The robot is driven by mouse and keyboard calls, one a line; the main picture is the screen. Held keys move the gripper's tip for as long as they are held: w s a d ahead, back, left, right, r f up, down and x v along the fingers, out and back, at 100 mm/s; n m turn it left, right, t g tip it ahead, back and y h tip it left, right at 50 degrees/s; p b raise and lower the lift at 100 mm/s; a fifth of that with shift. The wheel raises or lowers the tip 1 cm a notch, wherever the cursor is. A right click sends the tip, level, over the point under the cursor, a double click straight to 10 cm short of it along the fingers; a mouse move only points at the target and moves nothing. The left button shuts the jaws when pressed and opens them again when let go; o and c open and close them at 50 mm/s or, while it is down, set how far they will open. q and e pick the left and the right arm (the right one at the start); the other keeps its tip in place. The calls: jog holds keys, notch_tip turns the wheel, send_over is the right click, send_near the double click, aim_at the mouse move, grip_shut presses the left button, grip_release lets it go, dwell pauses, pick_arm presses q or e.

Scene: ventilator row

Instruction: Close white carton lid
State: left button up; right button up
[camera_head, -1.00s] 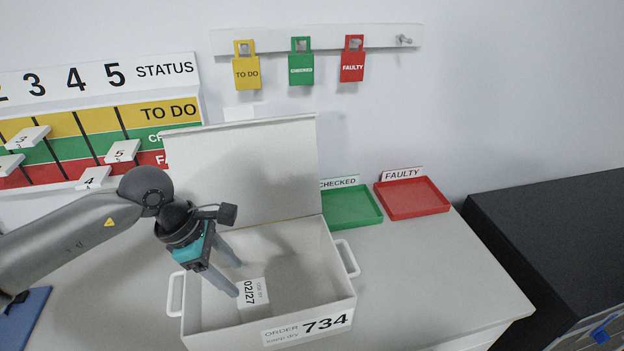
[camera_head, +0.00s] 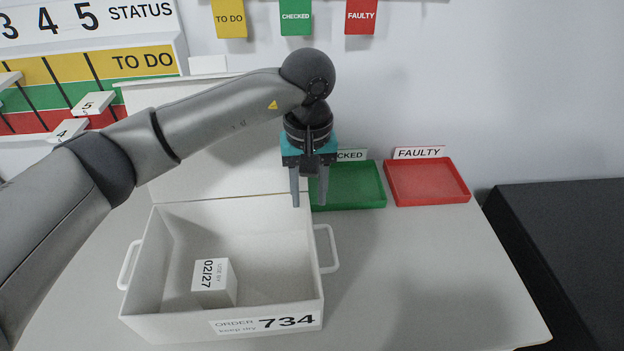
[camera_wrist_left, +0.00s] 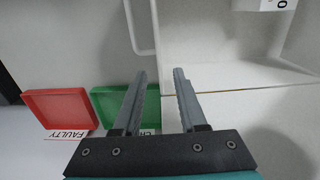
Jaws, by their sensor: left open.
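The white carton (camera_head: 265,315) stands on the table with its lid (camera_head: 220,160) raised upright at the back. My left arm hides part of the lid. A small white box (camera_head: 213,284) marked 02/27 lies inside the carton, and a part of it shows at the top of the left wrist view (camera_wrist_left: 265,4). My left gripper (camera_head: 309,203) is open and empty, pointing down near the carton's back right corner, beside the lid's right edge. In the left wrist view its two fingers (camera_wrist_left: 160,75) are apart with nothing between them. My right gripper is not in view.
A green tray (camera_head: 350,204) marked CHECKED and a red tray (camera_head: 428,183) marked FAULTY lie to the right, against the wall. A status board (camera_head: 85,70) is at the left and coloured tags (camera_head: 296,17) hang above. The table right of the carton is clear.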

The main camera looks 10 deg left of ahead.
pick_arm(q)
notch_tip(320, 180, down, 12)
jog(key=shift+f+b, duration=0.1)
jog(key=shift+b, duration=0.6)
jog(key=shift+c, duration=0.3)
grip_shut()
dwell(0.7)
